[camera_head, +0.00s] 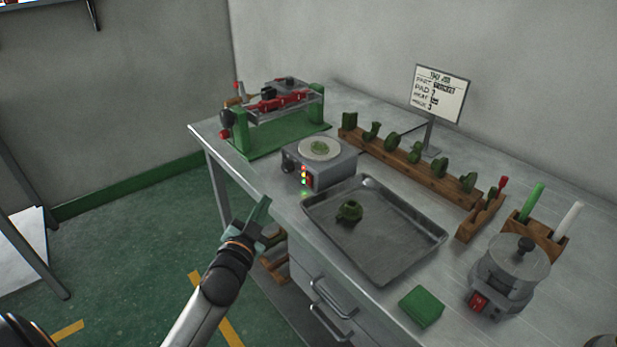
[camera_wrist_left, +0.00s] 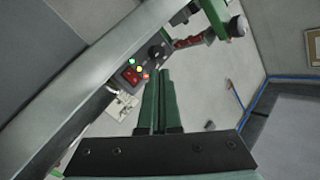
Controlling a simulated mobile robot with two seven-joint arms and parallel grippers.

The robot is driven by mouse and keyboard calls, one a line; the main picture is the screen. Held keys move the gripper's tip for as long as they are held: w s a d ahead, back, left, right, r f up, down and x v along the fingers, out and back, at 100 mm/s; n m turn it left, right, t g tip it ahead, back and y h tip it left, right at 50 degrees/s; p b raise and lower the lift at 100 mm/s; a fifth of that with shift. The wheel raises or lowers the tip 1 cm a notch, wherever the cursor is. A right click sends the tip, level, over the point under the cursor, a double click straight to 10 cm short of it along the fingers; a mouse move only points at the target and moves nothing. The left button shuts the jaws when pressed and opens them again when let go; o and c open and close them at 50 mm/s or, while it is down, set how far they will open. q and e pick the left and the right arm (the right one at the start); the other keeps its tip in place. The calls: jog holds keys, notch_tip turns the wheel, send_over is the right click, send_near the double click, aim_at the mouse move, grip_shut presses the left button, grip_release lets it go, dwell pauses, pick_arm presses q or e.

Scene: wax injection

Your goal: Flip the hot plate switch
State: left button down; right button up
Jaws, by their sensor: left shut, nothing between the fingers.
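The hot plate (camera_head: 336,173) is a grey box with a pale round top, near the table's left edge in the head view. A green piece lies on its top. Its front panel carries small lit lamps. In the left wrist view, the red switch (camera_wrist_left: 130,76) shows on this panel beside green, yellow and red lamps and a black knob (camera_wrist_left: 156,52). My left gripper (camera_head: 264,205) is shut and empty, off the table's front edge, left of and below the panel. Its green fingers (camera_wrist_left: 159,76) point toward the panel area, apparently apart from the switch. My right gripper is not in view.
A green-based press (camera_head: 270,138) stands behind the hot plate. A metal tray (camera_head: 390,268) with a green piece lies to its right. A wooden rack (camera_head: 410,172) stands behind the tray. A pot with its own red switch (camera_head: 478,301) stands at right, near a green block (camera_head: 422,306).

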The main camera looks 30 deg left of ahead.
aim_at(308, 180)
pick_arm(q)
jog(key=w+d, duration=0.1)
jog(key=w, duration=0.1)
jog(key=w+d+b, duration=0.1)
jog(key=w, duration=0.3)
jog(key=shift+w+d+r, duration=0.4)
jog(key=shift+w+d+r+b, duration=0.1)
jog(key=shift+w+d+b, duration=0.2)
jog(key=shift+w, duration=0.35)
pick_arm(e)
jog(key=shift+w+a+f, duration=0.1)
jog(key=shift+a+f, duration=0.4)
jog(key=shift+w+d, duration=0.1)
pick_arm(q)
jog(key=shift+w, duration=0.1)
dwell(0.6)
jog(key=shift+w+d+r, duration=0.1)
jog(key=shift+w+d, duration=0.05)
jog(key=shift+w, duration=0.15)
jog(key=shift+w+d, duration=0.1)
jog(key=shift+w, duration=0.15)
dwell(0.7)
